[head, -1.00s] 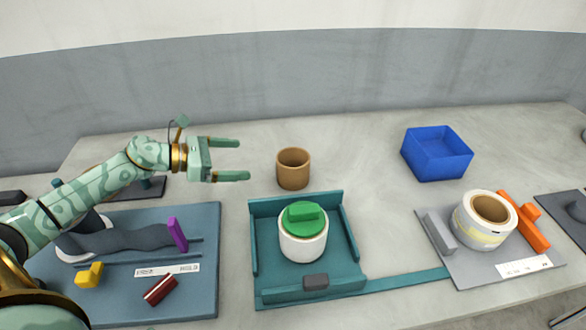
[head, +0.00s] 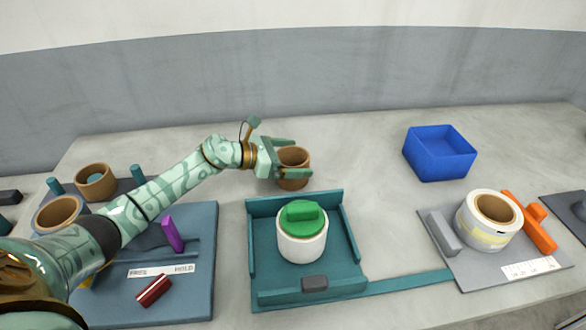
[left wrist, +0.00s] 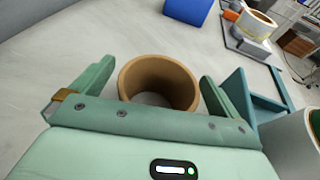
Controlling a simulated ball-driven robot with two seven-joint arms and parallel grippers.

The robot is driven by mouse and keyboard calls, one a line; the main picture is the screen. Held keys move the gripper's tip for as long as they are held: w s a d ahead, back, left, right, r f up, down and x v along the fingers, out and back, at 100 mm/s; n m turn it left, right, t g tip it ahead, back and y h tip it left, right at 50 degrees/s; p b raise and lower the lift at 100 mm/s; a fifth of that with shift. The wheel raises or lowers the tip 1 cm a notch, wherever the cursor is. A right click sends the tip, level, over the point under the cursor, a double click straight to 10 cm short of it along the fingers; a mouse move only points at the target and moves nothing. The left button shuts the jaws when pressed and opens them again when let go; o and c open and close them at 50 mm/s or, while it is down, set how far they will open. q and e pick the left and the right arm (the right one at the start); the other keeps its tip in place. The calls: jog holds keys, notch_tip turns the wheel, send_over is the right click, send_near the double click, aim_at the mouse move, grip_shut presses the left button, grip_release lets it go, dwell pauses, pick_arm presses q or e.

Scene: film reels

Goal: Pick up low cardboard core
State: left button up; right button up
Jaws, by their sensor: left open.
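The low cardboard core (head: 293,157) is a short brown open tube standing upright on the table, behind the teal tray. My left gripper (head: 291,160) is open, with one finger on the far side of the core and one on the near side. In the left wrist view the core (left wrist: 158,80) stands between the two fingers of the gripper (left wrist: 152,95), with its hollow inside showing. Small gaps seem to remain beside the core; contact cannot be told. My right gripper is not in view.
A teal tray (head: 257,285) holds a white roll with a green top (head: 302,230). A blue bin (head: 438,153) stands back right. A white roll (head: 488,220) sits on a grey plate at right. Two more brown cores (head: 95,182) are at left. Table between core and bin is clear.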

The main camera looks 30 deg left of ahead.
pick_arm(q)
jog(key=c, duration=1)
